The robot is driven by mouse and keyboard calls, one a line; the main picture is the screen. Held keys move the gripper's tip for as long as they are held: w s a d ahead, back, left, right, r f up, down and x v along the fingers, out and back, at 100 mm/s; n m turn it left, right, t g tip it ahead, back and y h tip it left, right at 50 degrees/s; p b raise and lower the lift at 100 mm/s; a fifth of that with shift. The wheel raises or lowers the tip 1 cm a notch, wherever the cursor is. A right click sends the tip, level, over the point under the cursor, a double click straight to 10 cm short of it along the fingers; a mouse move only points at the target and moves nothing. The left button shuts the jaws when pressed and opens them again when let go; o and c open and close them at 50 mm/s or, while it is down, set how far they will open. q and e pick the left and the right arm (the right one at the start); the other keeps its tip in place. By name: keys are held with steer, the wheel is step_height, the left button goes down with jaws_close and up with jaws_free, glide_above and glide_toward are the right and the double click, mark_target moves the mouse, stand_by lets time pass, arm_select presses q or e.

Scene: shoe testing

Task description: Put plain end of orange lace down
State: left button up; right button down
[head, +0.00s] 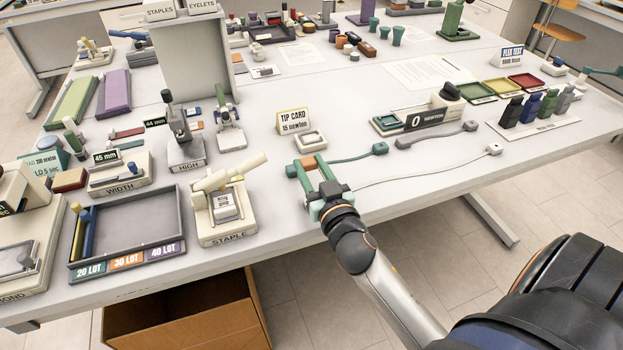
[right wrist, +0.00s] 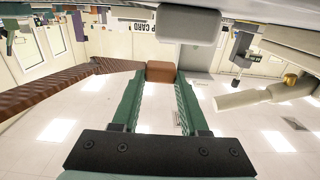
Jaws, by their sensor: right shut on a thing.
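My right gripper (head: 308,166) has green fingers and is shut on a small orange-brown lace end, which shows between the fingertips in the head view (head: 307,161) and as a block in the right wrist view (right wrist: 160,72). The gripper is over the table, in front of the tip card stand (head: 293,121) and its small cream block (head: 310,140). I cannot tell whether the end touches the table, or whether it is the plain one. My left gripper is not in view.
A teal lace end (head: 380,148) lies right of the gripper, near a grey lace (head: 437,134) and a thin white lace (head: 430,172). The staple device (head: 223,214) stands to the left. A dark lot tray (head: 130,250) is farther left. The table front edge is close below the gripper.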

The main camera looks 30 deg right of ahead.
steer(key=shift+f, duration=1.5)
steer(key=shift+b, duration=0.35)
steer(key=shift+f+b, duration=0.55)
steer(key=shift+f, duration=0.1)
steer(key=shift+c, duration=2.1)
jaws_free()
steer(key=shift+r, duration=0.1)
